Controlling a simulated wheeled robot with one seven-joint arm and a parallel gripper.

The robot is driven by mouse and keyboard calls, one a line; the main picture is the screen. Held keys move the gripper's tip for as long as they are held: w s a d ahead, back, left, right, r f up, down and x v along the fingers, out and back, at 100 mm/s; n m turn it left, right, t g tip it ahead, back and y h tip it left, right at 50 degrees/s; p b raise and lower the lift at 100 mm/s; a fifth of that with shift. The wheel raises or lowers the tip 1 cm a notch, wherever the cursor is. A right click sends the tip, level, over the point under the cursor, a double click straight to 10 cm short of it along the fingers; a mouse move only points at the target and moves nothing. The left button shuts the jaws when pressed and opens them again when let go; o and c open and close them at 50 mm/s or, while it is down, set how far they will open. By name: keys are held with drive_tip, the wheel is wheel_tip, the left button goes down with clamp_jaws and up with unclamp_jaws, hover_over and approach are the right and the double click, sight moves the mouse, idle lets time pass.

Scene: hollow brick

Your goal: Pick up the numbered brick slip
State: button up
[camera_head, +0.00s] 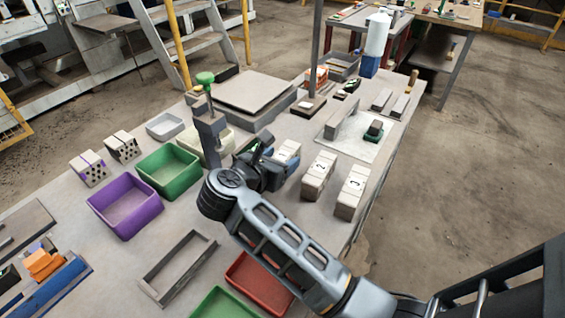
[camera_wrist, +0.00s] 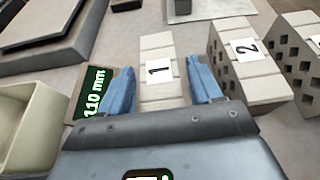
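A pale slip-like brick with a white label "1" (camera_wrist: 158,70) lies straight ahead between my fingers in the wrist view. In the head view, brick 1 (camera_head: 287,150) is partly hidden by my gripper (camera_head: 268,158). My gripper (camera_wrist: 163,84) is open, with one blue finger on each side of brick 1 and a visible gap on both sides. I cannot tell how far above or in front of it the fingertips are. Brick 2 (camera_wrist: 246,62) stands just right of the right finger, showing holes in its side. Brick 3 (camera_head: 352,190) stands farther right.
A cream bin (camera_head: 216,148) stands left of my gripper; green (camera_head: 170,172) and purple (camera_head: 125,206) bins lie beyond it. A dark post with a green knob (camera_head: 205,80) rises close by. A grey slab stack (camera_head: 251,92) is behind. A panel reads "110 mm" (camera_wrist: 91,95).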

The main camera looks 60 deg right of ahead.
sight(283, 159)
drive_tip(key=c, duration=1)
drive_tip(key=shift+r, duration=0.2)
drive_tip(key=shift+c, duration=0.2)
drive_tip(key=shift+r, duration=0.25)
drive_tip(key=r, duration=0.3)
drive_tip(key=shift+s+d+r+b, duration=0.3)
drive_tip(key=shift+b, duration=0.1)
drive_tip(key=s+d+r+b, duration=0.1)
drive_tip(key=s+d+r, duration=0.5)
drive_tip(key=s+d, duration=0.1)
drive_tip(key=shift+s+d+r, duration=0.25)
drive_tip(key=shift+s+d, duration=0.1)
drive_tip(key=shift+s, duration=0.15)
